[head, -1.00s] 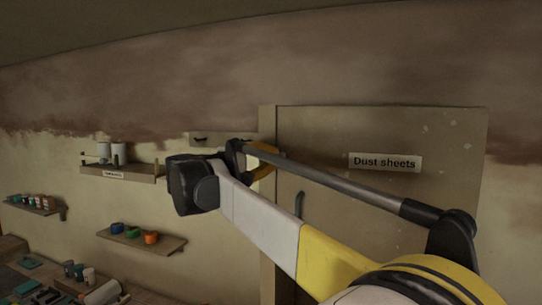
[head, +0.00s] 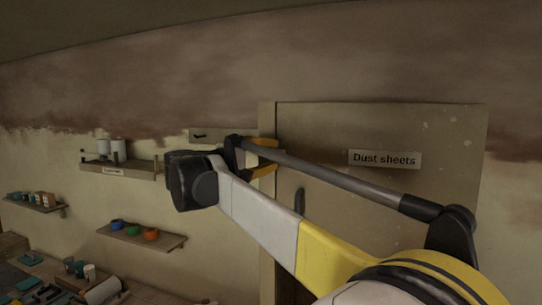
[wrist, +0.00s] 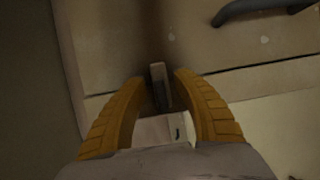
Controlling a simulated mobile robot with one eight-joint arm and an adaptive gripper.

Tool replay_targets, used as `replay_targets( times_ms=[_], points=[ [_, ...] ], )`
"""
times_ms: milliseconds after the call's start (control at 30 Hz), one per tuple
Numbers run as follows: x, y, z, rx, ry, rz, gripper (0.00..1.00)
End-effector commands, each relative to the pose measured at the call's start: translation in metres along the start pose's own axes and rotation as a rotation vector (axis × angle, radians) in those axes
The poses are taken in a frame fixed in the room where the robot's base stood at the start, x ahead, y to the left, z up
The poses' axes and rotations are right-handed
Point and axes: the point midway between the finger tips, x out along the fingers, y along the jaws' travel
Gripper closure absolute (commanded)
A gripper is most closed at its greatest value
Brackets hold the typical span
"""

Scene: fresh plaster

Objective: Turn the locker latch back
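The locker door (head: 340,190) with its "Dust sheets" label (head: 385,159) is closed in the head view. In the wrist view, the small grey-brown latch (wrist: 158,74) stands at the seam by the door's edge and seems to reach across it. My gripper (wrist: 160,78) has its two yellow fingers apart, one on each side of the latch. Narrow gaps show between latch and fingers, so it does not look clamped. In the head view my gripper (head: 264,157) is at the locker's left frame and the latch cannot be made out there.
A dark door handle (head: 299,203) stands out below my gripper. A hook board (head: 215,135) is on the wall just left of the locker. Shelves with jars (head: 130,168) and coloured pots (head: 145,242) hang further left, above a cluttered bench (head: 60,285).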

Motion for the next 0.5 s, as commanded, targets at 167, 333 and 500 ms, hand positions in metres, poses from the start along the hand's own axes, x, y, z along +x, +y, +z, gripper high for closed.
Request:
replay_targets(
  times_ms=[167,333,500],
  points=[
    [-0.026,0.000,-0.001,0.000,0.004,0.000,0.66],
    [-0.066,0.000,-0.001,0.000,0.004,0.000,0.66],
    [-0.098,0.000,-0.001,0.000,0.002,0.000,0.66]
  ],
)
